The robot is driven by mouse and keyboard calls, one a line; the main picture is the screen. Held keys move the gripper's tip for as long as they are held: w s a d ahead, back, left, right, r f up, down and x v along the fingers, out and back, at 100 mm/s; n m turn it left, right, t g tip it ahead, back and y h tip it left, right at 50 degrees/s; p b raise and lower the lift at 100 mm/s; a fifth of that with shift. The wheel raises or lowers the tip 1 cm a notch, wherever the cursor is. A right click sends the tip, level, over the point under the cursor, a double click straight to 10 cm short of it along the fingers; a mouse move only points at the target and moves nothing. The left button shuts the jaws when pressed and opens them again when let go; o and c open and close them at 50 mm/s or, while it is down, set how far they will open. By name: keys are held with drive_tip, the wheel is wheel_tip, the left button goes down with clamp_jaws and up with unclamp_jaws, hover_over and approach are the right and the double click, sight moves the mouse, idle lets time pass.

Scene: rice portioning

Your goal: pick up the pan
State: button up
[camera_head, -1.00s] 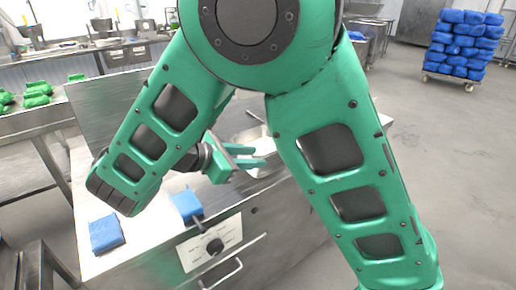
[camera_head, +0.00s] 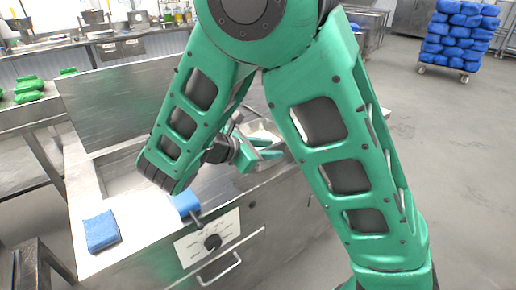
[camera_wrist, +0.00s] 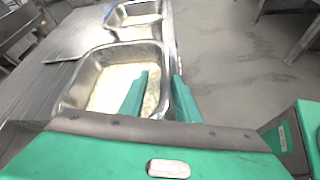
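In the wrist view a metal pan (camera_wrist: 72,92) with pale rice in it sits in the counter. My gripper (camera_wrist: 160,74) is open, with its two green fingers apart. One finger shows over the pan's inside and the other beyond its right wall. The rim appears between them in the picture; I cannot tell whether either finger touches it. In the head view my gripper (camera_head: 268,149) is at the counter's right end, in front of the pan, which is partly hidden by my arm.
A second metal pan (camera_wrist: 140,8) with pale contents lies beyond the first. Blue packs lie at the counter's left (camera_head: 102,231) and front edge (camera_head: 185,205), near a knob panel (camera_head: 207,236). Stacked blue packs (camera_head: 461,35) stand far right.

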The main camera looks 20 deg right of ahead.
drive_tip(key=shift+x, duration=0.9)
clamp_jaws()
idle(0.8)
